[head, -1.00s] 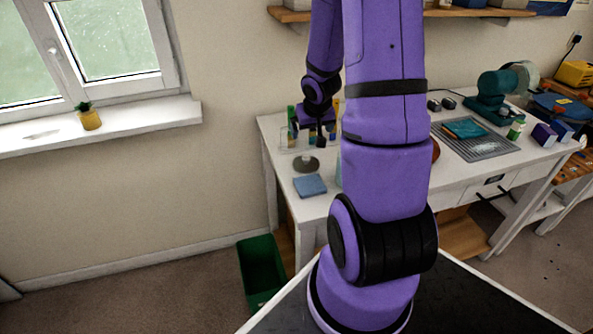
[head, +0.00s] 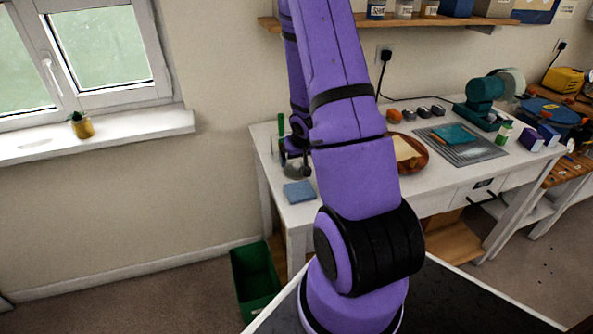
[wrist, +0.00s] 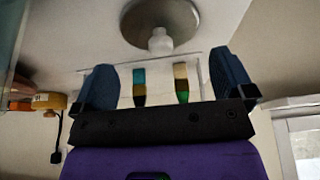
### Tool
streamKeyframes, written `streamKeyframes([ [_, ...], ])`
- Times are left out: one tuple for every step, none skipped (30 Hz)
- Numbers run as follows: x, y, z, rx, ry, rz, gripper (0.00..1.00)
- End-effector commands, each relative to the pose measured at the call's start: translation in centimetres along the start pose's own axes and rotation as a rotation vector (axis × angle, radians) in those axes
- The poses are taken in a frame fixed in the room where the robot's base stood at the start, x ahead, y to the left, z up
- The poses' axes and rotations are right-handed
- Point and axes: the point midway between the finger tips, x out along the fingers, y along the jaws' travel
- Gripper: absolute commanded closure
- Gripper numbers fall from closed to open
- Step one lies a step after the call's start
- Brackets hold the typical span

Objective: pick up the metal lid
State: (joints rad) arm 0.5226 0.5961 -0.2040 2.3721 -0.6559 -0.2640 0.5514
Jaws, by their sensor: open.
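The metal lid (head: 296,170) is a grey disc on the left part of the white table, partly hidden by my gripper in the head view. In the wrist view the lid (wrist: 185,17) lies at the top centre, with a pale round knob (wrist: 161,41) facing me. My gripper (head: 293,155) is just above the lid in the head view. In the wrist view its two dark blue fingers stand wide apart, with nothing held between them (wrist: 165,76). The knob lies beyond the fingertips, roughly midway between them.
A blue square pad (head: 299,192) lies in front of the lid. A brown bowl (head: 419,152) is to the right. A green bin (head: 254,278) stands on the floor.

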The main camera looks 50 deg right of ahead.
Motion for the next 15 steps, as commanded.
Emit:
streamKeyframes([
  [0.6, -0.1, 0.1, -0.002, -0.003, 0.001, 0.0],
  [0.9, -0.1, 0.1, -0.002, -0.003, 0.001, 0.0],
  [1.4, -0.1, 0.1, -0.002, -0.003, 0.0, 0.0],
  [1.8, -0.1, 0.1, -0.002, -0.003, 0.0, 0.0],
  [2.1, -0.2, 0.1, -0.002, -0.003, 0.001, 0.0],
  [2.6, -0.1, 0.2, -0.001, -0.004, 0.001, 0.0],
  [3.0, -0.1, 0.1, -0.001, -0.003, 0.001, 0.0],
  [3.3, -0.1, 0.1, 0.0, -0.002, 0.0, 0.0],
  [3.7, -0.1, 0.1, 0.0, -0.002, 0.0, 0.0],
  [3.9, -0.1, 0.1, -0.001, -0.002, 0.0, 0.0],
  [4.1, -0.1, 0.1, -0.001, -0.002, 0.0, 0.0],
  [4.3, -0.2, 0.1, -0.001, -0.002, 0.0, 0.0],
  [4.5, -0.1, 0.1, -0.001, -0.002, 0.0, 0.0],
  [4.6, -0.1, 0.1, -0.001, -0.002, 0.0, 0.0],
  [4.7, -0.1, 0.1, 0.0, -0.002, 0.0, 0.0],
])
